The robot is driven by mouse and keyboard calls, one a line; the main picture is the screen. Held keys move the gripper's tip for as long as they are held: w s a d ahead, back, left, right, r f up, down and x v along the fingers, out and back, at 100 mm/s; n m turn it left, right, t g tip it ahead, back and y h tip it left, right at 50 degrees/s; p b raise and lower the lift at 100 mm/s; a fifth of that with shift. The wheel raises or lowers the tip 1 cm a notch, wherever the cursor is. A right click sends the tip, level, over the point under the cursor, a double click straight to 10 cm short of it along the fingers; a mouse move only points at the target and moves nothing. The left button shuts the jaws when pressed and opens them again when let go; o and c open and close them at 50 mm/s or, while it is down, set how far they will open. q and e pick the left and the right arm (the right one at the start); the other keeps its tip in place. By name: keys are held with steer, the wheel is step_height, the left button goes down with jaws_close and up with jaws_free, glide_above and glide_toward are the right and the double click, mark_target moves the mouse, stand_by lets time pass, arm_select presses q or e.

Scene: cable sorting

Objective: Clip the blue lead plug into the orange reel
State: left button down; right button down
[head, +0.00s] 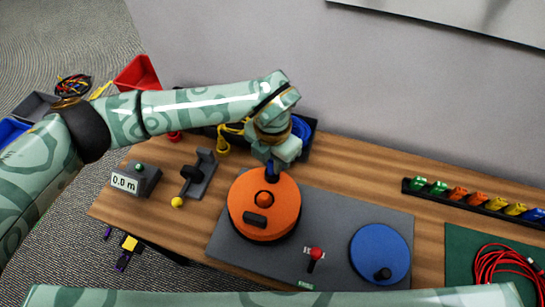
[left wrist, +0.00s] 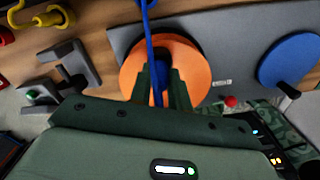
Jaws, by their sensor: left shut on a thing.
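The orange reel (head: 264,205) lies flat on the grey board, with a dark orange hub and a dark block on its face. My left gripper (head: 271,164) is at the reel's far edge, pointing down, shut on the blue lead plug (head: 271,174). In the left wrist view, the blue lead (left wrist: 149,45) runs from between my left fingers (left wrist: 161,92) toward the top edge, across the orange reel (left wrist: 133,68). The fingers hide most of the plug, so I cannot tell whether it touches the reel. My right gripper is not in view.
A blue reel (head: 379,252) with a dark knob and a red-topped lever (head: 315,255) are right of the orange reel. A metre display (head: 130,181) and a dark grey bracket (head: 199,174) stand left. A rack of coloured clips (head: 470,203) and a coiled red cable (head: 504,266) are far right.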

arm_select(q)
steer(key=shift+f, duration=0.1)
stand_by(0.5)
steer(key=c, duration=1.2)
jaws_free()
steer(key=shift+c, duration=0.2)
step_height(320, 180, up, 16)
steer(key=p, duration=0.2)
